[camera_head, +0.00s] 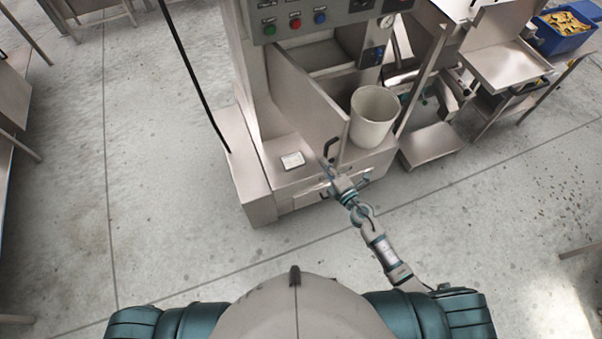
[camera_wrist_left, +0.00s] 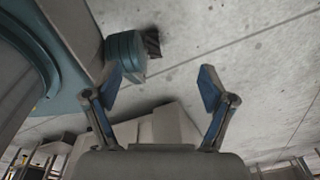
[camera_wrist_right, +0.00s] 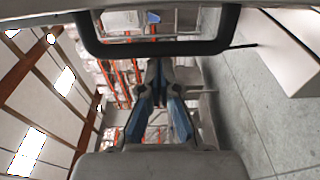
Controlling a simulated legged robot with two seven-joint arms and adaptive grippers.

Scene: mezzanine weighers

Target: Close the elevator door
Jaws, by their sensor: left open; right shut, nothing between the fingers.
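The elevator door (camera_head: 305,97) is a pale panel that stands open, swung out from the machine's front. Its black handle (camera_head: 331,148) is near the lower free edge. My right gripper (camera_head: 326,166) is close to the handle, with its fingers shut and empty. In the right wrist view the handle (camera_wrist_right: 155,48) crosses the top as a thick black bar, and the shut fingertips (camera_wrist_right: 160,68) point at it. Whether they touch it I cannot tell. My left gripper (camera_wrist_left: 162,82) is open and empty over the floor in the left wrist view; the head view does not show it.
A white bucket (camera_head: 374,117) stands beside the door on the machine's base (camera_head: 237,172). A panel with coloured buttons (camera_head: 320,17) is above the opening. Steel tables and a blue bin (camera_head: 566,32) are at the upper right.

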